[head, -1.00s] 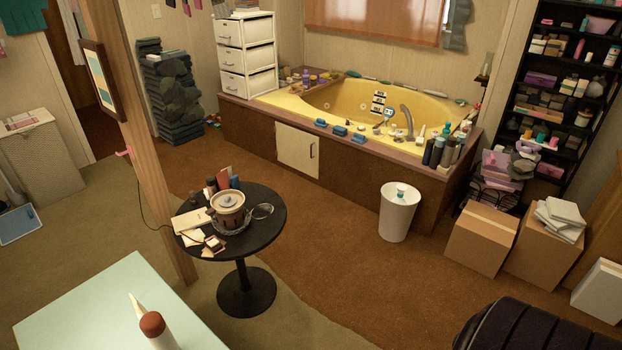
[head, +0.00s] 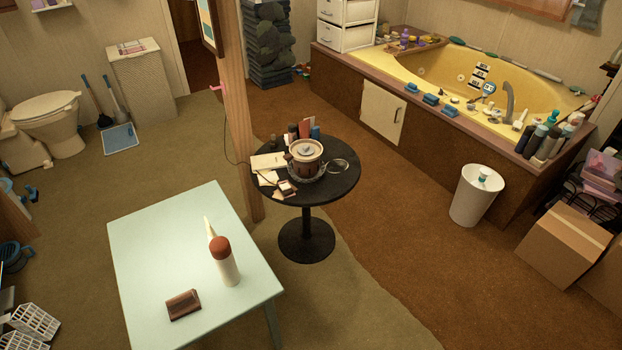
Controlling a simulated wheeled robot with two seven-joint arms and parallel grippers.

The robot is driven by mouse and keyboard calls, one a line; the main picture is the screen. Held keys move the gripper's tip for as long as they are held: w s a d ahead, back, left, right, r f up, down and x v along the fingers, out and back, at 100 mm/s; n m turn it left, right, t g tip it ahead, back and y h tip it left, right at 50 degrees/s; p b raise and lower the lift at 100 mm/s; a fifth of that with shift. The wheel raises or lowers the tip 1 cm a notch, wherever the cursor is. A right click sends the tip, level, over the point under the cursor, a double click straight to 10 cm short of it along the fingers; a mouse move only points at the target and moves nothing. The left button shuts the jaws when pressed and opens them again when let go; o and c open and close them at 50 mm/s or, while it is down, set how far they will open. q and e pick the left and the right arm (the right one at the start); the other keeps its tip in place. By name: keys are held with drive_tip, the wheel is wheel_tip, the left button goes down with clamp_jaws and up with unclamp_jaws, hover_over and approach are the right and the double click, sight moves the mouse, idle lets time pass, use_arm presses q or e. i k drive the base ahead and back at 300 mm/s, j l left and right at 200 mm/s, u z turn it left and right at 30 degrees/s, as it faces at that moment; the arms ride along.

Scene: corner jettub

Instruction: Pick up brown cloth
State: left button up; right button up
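A small dark brown folded item (head: 184,304), which looks like the brown cloth, lies flat near the front edge of the pale green table (head: 150,250). A white bottle with a reddish-brown cap (head: 228,262) stands to its right on the same table. A thin pale pointed object (head: 209,228) is just behind the bottle. Neither of my grippers shows in the head view.
A round black table (head: 335,190) holding a brown pot (head: 306,160) stands behind the green table, beside a wooden post (head: 240,130). A white bin (head: 477,195) and a cardboard box (head: 565,248) are at right.

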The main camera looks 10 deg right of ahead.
sight(188, 302)
drive_tip(key=j+u, duration=0.1)
drive_tip(key=u, duration=0.75)
